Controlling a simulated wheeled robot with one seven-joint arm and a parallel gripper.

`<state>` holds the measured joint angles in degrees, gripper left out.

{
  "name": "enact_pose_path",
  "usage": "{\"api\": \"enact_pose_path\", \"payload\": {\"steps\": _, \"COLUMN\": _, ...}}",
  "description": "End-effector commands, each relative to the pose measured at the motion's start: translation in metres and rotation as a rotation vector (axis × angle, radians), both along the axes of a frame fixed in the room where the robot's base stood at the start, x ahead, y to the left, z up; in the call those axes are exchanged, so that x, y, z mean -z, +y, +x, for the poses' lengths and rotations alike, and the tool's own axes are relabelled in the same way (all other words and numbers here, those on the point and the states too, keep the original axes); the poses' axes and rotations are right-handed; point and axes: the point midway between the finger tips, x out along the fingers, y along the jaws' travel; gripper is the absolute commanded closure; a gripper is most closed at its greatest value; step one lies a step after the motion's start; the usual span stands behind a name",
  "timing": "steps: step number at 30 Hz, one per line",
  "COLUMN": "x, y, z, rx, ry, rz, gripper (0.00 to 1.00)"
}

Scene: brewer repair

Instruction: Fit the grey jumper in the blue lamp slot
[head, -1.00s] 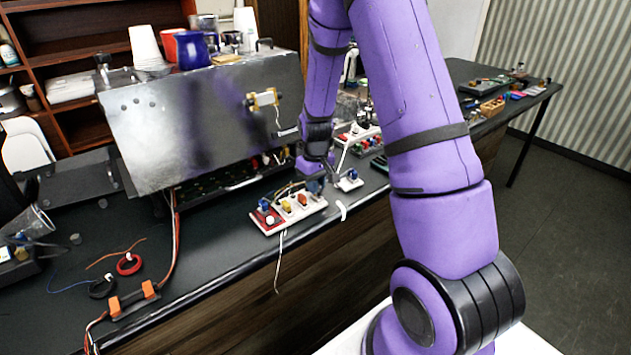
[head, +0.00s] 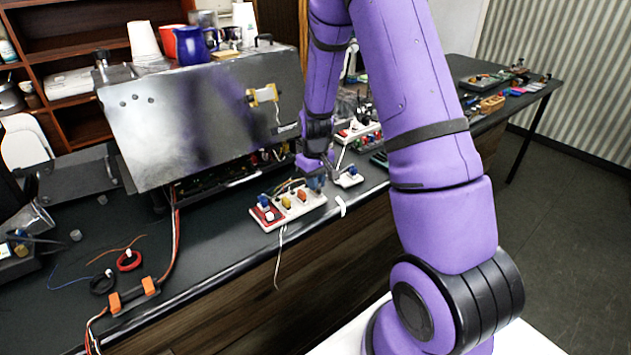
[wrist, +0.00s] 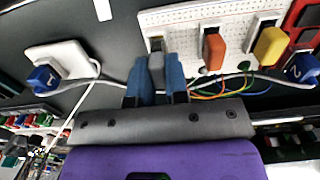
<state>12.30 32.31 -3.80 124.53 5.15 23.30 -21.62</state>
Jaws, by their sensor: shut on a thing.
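My gripper (wrist: 156,82) has blue fingers shut on the grey jumper (wrist: 156,66), which shows between them in the wrist view. The jumper's far end is at the leftmost slot (wrist: 155,44) of the white board (wrist: 184,16). I cannot tell whether it is above the slot or inside it. An orange jumper (wrist: 213,50) and a yellow jumper (wrist: 269,46) stand in the slots to the right. In the head view my gripper (head: 316,182) is over the right end of the board (head: 313,205), and the grey jumper cannot be made out.
A small white block (wrist: 58,56) with a blue numbered piece (wrist: 44,78) lies left of the board. Another blue piece (wrist: 302,68) is by the red section (wrist: 304,18). Thin coloured wires run below the slots. A large metal housing (head: 210,115) stands behind.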

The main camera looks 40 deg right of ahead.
Motion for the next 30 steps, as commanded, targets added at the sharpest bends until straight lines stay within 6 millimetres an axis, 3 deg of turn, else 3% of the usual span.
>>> {"api": "enact_pose_path", "payload": {"steps": 30, "x": 0.0065, "y": 0.0001, "z": 0.0001, "rx": 0.0, "ry": 0.0, "rz": 0.0, "gripper": 1.0}}
